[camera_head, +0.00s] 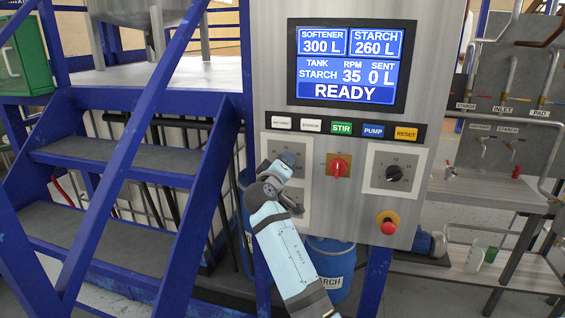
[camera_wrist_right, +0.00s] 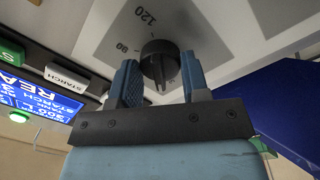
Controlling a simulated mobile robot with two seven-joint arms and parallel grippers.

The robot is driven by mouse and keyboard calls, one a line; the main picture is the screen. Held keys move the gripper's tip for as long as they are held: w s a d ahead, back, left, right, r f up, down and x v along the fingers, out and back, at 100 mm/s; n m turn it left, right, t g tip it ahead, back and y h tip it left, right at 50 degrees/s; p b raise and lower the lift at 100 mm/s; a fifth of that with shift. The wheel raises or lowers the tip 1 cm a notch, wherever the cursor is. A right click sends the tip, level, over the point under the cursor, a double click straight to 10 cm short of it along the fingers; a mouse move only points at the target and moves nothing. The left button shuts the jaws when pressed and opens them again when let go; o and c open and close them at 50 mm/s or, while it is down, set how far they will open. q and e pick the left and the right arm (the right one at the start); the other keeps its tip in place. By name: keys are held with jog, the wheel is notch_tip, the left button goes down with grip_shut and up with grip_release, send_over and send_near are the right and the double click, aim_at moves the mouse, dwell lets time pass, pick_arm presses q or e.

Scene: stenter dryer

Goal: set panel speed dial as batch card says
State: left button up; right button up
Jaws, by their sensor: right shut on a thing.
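The control panel (camera_head: 330,130) stands ahead of me. My right gripper (camera_head: 287,160) is at its left dial, under the row of labelled buttons, and hides this dial in the head view. In the right wrist view the black dial (camera_wrist_right: 160,60) sits between the two blue fingers of the right gripper (camera_wrist_right: 159,75), which is shut on it. Its plate shows the numbers 90 and 120. Another black dial (camera_head: 394,173) is at the panel's right. The screen (camera_head: 346,65) reads starch, RPM 35, sent 0 L, READY. No batch card shows. My left gripper is out of view.
A red switch (camera_head: 339,168) is right of the gripper, and a red stop button (camera_head: 388,224) is lower right. Blue stairs (camera_head: 110,160) stand close on the left. Blue drums (camera_head: 333,262) are below the panel. A pipe bench (camera_head: 490,185) is at right.

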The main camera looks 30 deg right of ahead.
jog(key=shift+r+n+p, duration=0.2)
jog(key=shift+n+p, duration=0.15)
jog(key=shift+n, duration=0.55)
jog(key=o, duration=0.8)
jog(key=shift+o, duration=0.6)
jog(key=shift+f, duration=0.15)
